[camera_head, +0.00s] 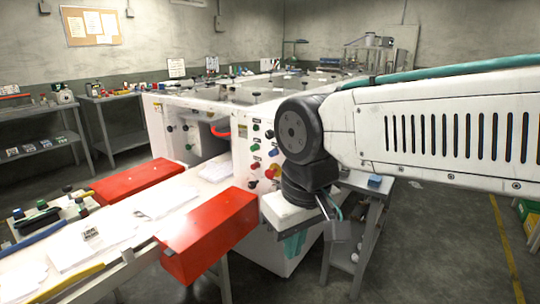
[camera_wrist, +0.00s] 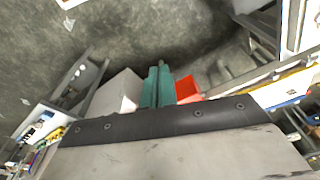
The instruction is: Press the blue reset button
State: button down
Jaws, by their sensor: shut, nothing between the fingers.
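The white machine (camera_head: 300,95) has a front panel (camera_head: 262,155) with several small coloured buttons and knobs, among them green, red, yellow and dark ones. A small dark, bluish button (camera_head: 269,134) sits near the panel's upper right; I cannot read labels or tell whether it is the reset button. My gripper (camera_head: 293,245) hangs below my wrist, in front of the machine's lower white side and below the panel. Its teal fingers are together and empty, apart from the buttons. The fingers also show in the wrist view (camera_wrist: 158,85), with no button visible near them.
Red blocks (camera_head: 212,235) flank the conveyor (camera_head: 120,215) at left. A small grey stand (camera_head: 358,235) with a blue item (camera_head: 375,181) is right of my gripper. Grey shelves (camera_head: 110,120) stand at the back left. The floor at right (camera_head: 440,240) is mostly clear.

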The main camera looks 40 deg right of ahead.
aim_at(273, 153)
jog(key=w+d+f+m+t+h, duration=0.1)
jog(key=w+d+f+m+t, duration=0.2)
jog(key=w+m, duration=0.8)
jog(key=w+d+m+t, duration=0.2)
jog(key=w+m+t, duration=0.25)
jog(key=w, duration=1.35)
jog(key=w+d+f+m+t+h, duration=0.5)
jog(key=w+d+m, duration=0.6)
jog(key=m, duration=0.4)
jog(key=shift+w+d+t+h, duration=0.4)
jog(key=shift+d+t+h, duration=0.2)
jog(key=shift+t, duration=0.15)
jog(key=w+d, duration=0.3)
jog(key=d, duration=0.5)
jog(key=shift+d, duration=0.25)
jog(key=shift+w+d, duration=0.15)
jog(key=shift+d, duration=0.1)
